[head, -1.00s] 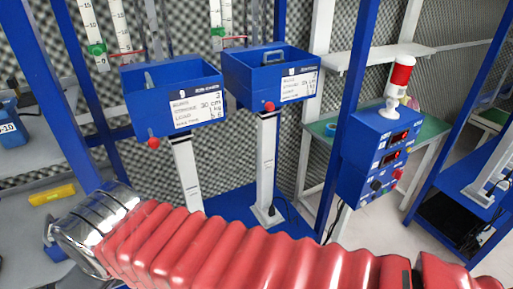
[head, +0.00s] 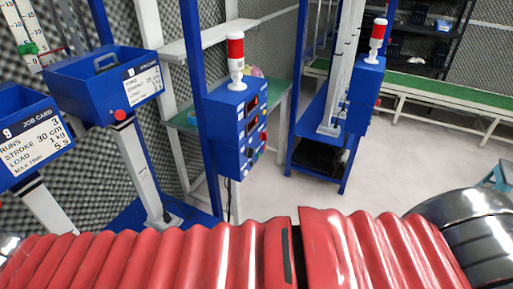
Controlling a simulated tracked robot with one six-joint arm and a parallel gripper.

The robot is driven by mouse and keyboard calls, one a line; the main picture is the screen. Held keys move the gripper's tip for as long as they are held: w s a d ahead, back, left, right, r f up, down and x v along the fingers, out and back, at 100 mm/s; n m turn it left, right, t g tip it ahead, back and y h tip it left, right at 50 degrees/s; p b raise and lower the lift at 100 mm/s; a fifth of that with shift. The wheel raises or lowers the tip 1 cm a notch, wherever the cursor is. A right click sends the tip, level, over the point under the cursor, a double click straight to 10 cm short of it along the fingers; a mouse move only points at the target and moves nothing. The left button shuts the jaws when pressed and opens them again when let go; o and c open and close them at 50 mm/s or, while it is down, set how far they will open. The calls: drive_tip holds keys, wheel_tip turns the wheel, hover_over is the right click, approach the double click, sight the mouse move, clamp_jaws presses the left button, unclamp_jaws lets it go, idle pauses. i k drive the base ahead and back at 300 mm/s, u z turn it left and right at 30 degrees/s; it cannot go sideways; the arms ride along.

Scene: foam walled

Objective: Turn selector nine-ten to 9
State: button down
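A blue control box (head: 226,104) with a red-and-white beacon (head: 236,60) on top stands at the centre left of the head view. Its right face carries small dark displays, red buttons and dark knobs (head: 249,152). The labels beside them are too small to read, so I cannot tell which knob is selector nine-ten or where it points. A second blue box (head: 366,82) with a similar beacon (head: 377,38) stands further back to the right. My red bellows-covered arm crosses the bottom of the view. My gripper is not in view.
Two blue bins with job cards, one at the left edge (head: 18,107) and one beside it (head: 70,92), stand on white posts. A blue upright (head: 199,110) stands just left of the control box. A green-topped conveyor (head: 440,90) runs at the back right. Grey floor (head: 420,170) is free at right.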

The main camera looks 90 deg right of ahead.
sight(249, 153)
drive_tip(key=z, duration=2.45)
drive_tip(key=k, duration=0.5)
drive_tip(key=z, duration=0.45)
drive_tip(key=i, duration=0.5)
